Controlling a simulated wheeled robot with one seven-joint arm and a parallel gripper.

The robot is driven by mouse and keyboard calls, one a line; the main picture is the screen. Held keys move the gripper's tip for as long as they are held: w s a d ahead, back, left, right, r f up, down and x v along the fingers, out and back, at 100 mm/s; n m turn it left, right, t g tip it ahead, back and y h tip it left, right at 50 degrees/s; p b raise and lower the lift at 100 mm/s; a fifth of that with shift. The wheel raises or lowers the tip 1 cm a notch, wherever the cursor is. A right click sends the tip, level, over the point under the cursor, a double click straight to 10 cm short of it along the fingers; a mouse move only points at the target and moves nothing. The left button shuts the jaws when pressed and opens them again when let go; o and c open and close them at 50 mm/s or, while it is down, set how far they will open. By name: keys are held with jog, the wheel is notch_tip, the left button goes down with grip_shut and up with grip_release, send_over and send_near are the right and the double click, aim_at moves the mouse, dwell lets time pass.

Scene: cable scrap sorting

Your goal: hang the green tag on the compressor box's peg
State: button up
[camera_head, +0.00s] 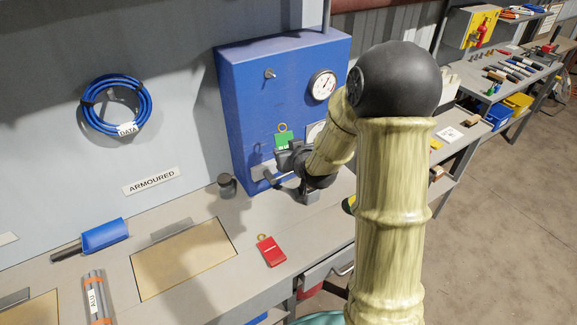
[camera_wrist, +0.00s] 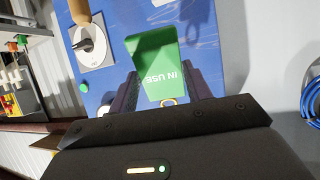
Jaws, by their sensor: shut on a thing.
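The compressor box (camera_head: 240,110) is a tall blue cabinet against the wall. Its short metal peg (camera_head: 269,74) sticks out of the upper front, with nothing on it. The green tag (camera_head: 282,140) has a yellow ring at its top and is in front of the box's lower face, below the peg. My gripper (camera_head: 284,154) is shut on the green tag. In the wrist view the tag (camera_wrist: 158,62) shows between the fingers, reading "IN USE" upside down, with part of its ring visible. I cannot see the peg in the wrist view.
A round gauge (camera_head: 323,85) is right of the peg. A switch plate (camera_wrist: 92,45) is on the box's face. A red tag (camera_head: 271,251) lies on the bench, and a dark cylinder (camera_head: 227,186) stands left of the box. A blue cable coil (camera_head: 116,104) hangs on the wall.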

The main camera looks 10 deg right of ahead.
notch_tip(320, 180, up, 13)
jog(key=s+d+t, duration=0.1)
jog(key=t, duration=0.4)
jog(key=shift+m+t+p, duration=0.3)
jog(key=shift+t+p, duration=0.05)
jog(key=shift+t, duration=0.05)
jog(key=shift+w, duration=0.1)
jog(key=w+a+p, duration=0.2)
jog(key=w+p, duration=0.1)
jog(key=w, duration=0.4)
jog(key=shift+f, duration=0.35)
jog(key=shift+w+a+p, duration=0.25)
jog(key=shift+w+p, duration=0.1)
jog(key=shift+c, duration=0.8)
jog(key=shift+w+f+b, duration=0.15)
jog(key=shift+f+b, duration=0.05)
jog(key=shift+b, duration=0.2)
jog(key=shift+c, duration=1.1)
jog(key=shift+w+a+f+b, duration=0.2)
jog(key=shift+w+f+b, duration=0.2)
jog(key=shift+w, duration=0.1)
jog(key=shift+b, duration=0.3)
jog(key=shift+r, duration=0.1)
